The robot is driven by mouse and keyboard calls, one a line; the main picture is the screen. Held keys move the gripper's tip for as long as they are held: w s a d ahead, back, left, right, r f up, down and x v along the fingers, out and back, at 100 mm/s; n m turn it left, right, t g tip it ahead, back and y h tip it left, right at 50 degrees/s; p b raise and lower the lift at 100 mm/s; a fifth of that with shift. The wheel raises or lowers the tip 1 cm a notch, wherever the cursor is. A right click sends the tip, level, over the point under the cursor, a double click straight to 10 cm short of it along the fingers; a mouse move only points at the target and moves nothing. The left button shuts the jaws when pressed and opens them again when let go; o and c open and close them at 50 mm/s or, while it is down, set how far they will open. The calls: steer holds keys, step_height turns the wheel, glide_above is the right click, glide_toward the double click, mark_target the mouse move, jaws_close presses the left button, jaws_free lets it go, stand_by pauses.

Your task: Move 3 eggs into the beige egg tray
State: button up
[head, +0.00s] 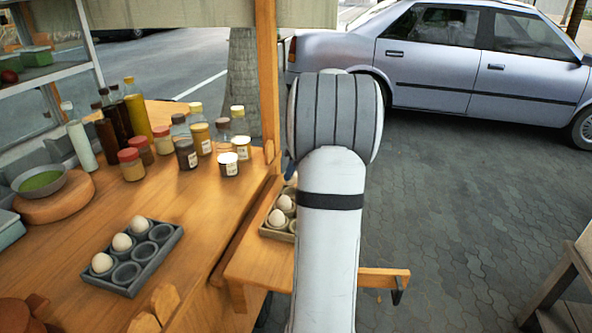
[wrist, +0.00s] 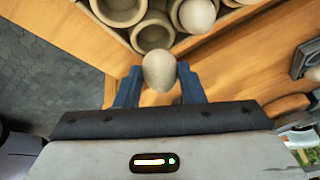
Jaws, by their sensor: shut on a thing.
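My gripper (wrist: 159,88) has its two blue fingers shut on a pale egg (wrist: 159,71) in the wrist view. The held egg is just beside the beige egg tray (wrist: 180,44), whose cups fill the top edge there. One egg (wrist: 197,15) sits in that tray, with empty cups near it.
Several bottles and jars (head: 132,164) stand at the back of the wooden counter (head: 210,215). A green-filled bowl (head: 41,181) is at left. A wooden post (head: 267,80) rises beside my arm. Open paving (head: 450,200) lies to the right, with a parked car (head: 440,60) beyond.

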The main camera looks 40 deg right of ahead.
steer(key=shift+f+b, duration=1.95)
steer(key=shift+f, duration=0.5)
stand_by(1.4)
steer(key=o, duration=0.7)
steer(key=p+v, duration=0.1)
steer(key=v, duration=0.7)
